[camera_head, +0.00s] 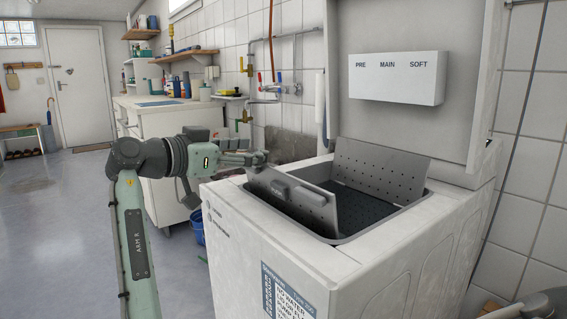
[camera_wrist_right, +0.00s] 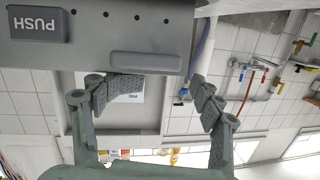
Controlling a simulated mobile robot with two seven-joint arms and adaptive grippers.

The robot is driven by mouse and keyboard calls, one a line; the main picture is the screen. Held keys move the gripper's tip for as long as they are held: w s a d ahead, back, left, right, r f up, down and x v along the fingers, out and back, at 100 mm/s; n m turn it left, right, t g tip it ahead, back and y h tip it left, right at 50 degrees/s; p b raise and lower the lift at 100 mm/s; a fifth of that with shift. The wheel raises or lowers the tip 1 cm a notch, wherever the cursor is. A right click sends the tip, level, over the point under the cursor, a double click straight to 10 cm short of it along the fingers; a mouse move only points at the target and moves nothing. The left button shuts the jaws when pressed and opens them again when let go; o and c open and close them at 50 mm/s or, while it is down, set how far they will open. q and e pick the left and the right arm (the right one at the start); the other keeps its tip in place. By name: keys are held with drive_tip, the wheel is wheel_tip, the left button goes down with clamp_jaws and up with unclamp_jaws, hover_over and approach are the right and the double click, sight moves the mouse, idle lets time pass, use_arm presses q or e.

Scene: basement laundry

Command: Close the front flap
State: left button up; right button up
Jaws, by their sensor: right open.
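The front flap (camera_head: 289,207) is a grey metal panel standing tilted up at the front of the washer's top opening. It has a PUSH button and a raised bar. In the right wrist view the front flap (camera_wrist_right: 105,25) fills the upper left, upside down. The perforated rear flap (camera_head: 375,172) also stands up, behind the dark drum (camera_head: 362,205). My right gripper (camera_head: 250,158) is at the front flap's left end, near its upper edge. In the wrist view my right gripper (camera_wrist_right: 162,90) is open, with nothing between its fingers; contact with the flap is unclear.
The white washer (camera_head: 250,245) has its lid (camera_head: 400,30) raised, with a PRE/MAIN/SOFT dispenser (camera_head: 395,78) on it. Taps and pipes (camera_head: 272,82) run along the tiled wall behind. A white cabinet (camera_head: 165,195) stands left of the washer, with a blue bucket (camera_head: 197,226) between. Floor at left is clear.

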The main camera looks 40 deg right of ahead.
drive_tip(key=a, duration=0.7)
drive_tip(key=shift+s+a+f, duration=0.1)
drive_tip(key=shift+a+f, duration=0.1)
drive_tip(key=shift+a, duration=0.1)
drive_tip(key=shift+a+r, duration=0.2)
drive_tip(key=shift+r, duration=0.45)
